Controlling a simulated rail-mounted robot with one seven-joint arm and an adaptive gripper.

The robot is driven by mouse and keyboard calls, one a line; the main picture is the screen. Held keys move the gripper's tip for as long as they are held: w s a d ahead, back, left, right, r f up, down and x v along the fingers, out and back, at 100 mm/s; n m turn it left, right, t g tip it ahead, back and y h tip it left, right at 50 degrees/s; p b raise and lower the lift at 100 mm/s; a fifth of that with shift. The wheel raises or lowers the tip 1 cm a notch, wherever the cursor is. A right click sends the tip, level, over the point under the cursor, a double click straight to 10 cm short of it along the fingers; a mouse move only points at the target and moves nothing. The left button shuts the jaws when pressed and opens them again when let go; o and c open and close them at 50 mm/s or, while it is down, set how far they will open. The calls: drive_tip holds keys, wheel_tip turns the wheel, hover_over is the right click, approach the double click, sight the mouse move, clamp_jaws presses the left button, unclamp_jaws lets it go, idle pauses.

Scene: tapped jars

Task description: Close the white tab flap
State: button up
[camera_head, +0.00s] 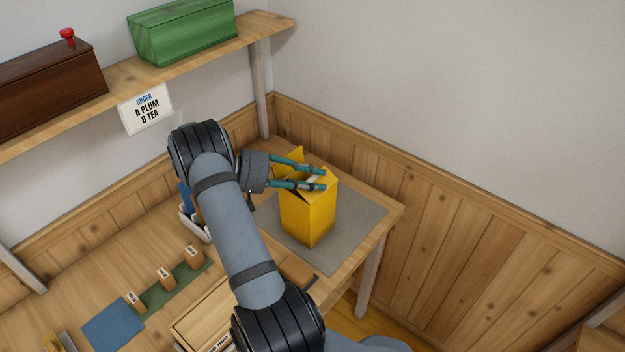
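A yellow carton (308,219) stands upright on a grey mat (352,232) at the right end of the wooden table. Its top is at least partly open, with a yellow flap (291,160) standing up at the back left. A small pale patch (313,179), perhaps the white tab flap, shows at the carton top between my fingers. My gripper (324,180) reaches in from the left over the carton top, its two teal fingers apart. I cannot tell whether they touch the flap. My fingers partly hide the carton's opening.
A white container (190,224) with blue contents stands left of the mat, partly behind my arm. Small labelled blocks stand on a green strip (178,284), near a blue mat (113,322). A shelf (190,72) holds a green box (185,35) and a brown box (50,85).

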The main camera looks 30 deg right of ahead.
clamp_jaws()
idle(0.3)
drive_tip(key=shift+w+f+n+g+h, duration=0.2)
drive_tip(key=shift+f+n+g+h, duration=0.1)
drive_tip(key=shift+n+h, duration=0.1)
drive_tip(key=shift+c, duration=0.4)
unclamp_jaws()
drive_tip(key=v, duration=1.2)
